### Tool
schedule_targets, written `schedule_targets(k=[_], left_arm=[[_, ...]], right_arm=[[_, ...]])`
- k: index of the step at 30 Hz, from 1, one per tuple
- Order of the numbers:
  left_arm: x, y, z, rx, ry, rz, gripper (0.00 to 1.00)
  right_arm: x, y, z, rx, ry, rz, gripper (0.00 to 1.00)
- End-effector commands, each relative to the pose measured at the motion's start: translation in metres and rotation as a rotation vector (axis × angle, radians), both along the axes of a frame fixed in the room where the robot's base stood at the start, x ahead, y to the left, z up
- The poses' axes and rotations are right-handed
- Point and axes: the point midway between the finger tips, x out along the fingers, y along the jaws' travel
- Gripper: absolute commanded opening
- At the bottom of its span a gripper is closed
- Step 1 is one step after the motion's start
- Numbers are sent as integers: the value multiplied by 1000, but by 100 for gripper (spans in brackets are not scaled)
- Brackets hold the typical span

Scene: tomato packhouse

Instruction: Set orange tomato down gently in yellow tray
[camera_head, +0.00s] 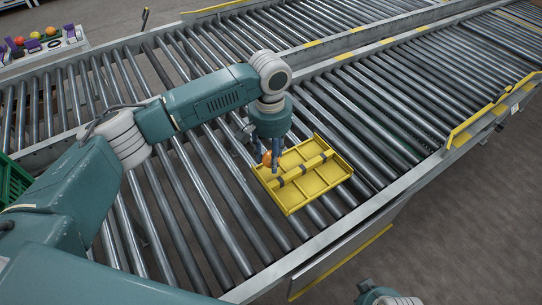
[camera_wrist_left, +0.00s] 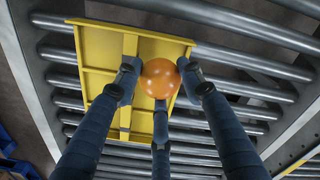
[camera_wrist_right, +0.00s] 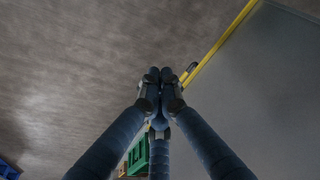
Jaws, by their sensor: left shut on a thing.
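The orange tomato (camera_head: 267,158) is held between the fingers of my left gripper (camera_head: 270,165), over the left part of the yellow tray (camera_head: 318,186). In the left wrist view the round tomato (camera_wrist_left: 160,78) sits between the three fingertips, with the tray (camera_wrist_left: 96,92) behind it. I cannot tell whether the tomato touches the tray floor. The tray lies on the conveyor rollers and has raised ribs and dividers; no other tomato shows in it. My right gripper (camera_wrist_right: 160,88) has its fingertips together, with nothing seen between them, away from the tray.
Grey roller conveyors (camera_head: 395,115) run on both sides of a metal rail. A green crate (camera_head: 12,182) stands at the left edge. A table (camera_head: 42,50) with several colored items is at the far left. Bare rollers surround the tray.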

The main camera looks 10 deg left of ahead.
Motion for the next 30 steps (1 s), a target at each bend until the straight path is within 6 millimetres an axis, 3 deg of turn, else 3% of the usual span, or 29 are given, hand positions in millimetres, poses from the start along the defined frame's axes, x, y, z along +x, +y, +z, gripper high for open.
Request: schedule_targets(k=[11,18,30], left_arm=[[0,0,-9,0,-1,0,26],[0,0,-28,0,1,0,26],[-2,1,-39,5,7,0,26]], right_arm=[[0,-1,45,1,-25,-3,0],[0,-1,43,1,-21,-3,0],[0,-1,41,0,-20,-3,0]])
